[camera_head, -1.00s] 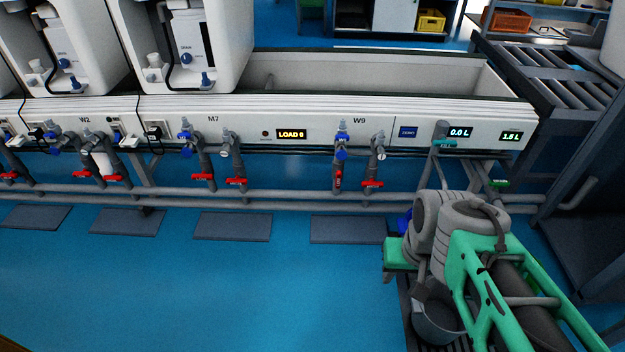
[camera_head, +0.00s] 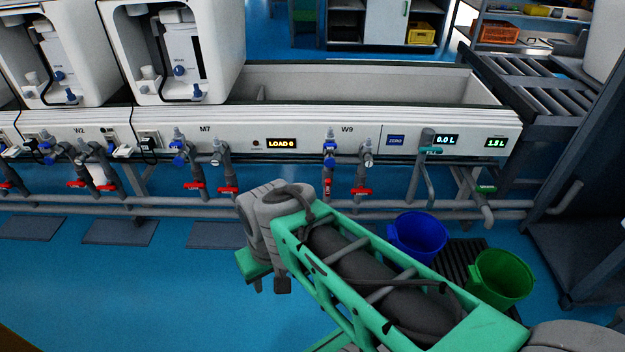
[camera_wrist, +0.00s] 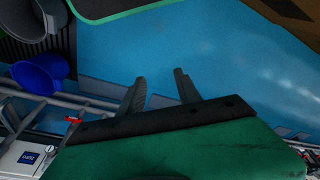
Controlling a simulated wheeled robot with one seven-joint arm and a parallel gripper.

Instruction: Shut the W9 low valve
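The W9 station (camera_head: 347,130) is on the white bench front, right of centre in the head view. Its left pipe has a blue-handled valve (camera_head: 329,148) and, below it, a red lever (camera_head: 327,187) standing upright, in line with the pipe. Its right pipe carries a red lever (camera_head: 363,191) lying crosswise. My gripper (camera_wrist: 160,76) shows two dark fingers spread apart with nothing between them, over blue floor in the wrist view. In the head view it is low, left of and in front of W9, apart from the valves and partly hidden by my arm.
A blue bucket (camera_head: 418,236) and a green bucket (camera_head: 502,278) stand right of my arm. The M7 red levers (camera_head: 228,191) are left of W9. Grey pipes (camera_head: 400,213) run below the bench. Open blue floor (camera_head: 120,295) lies to the left.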

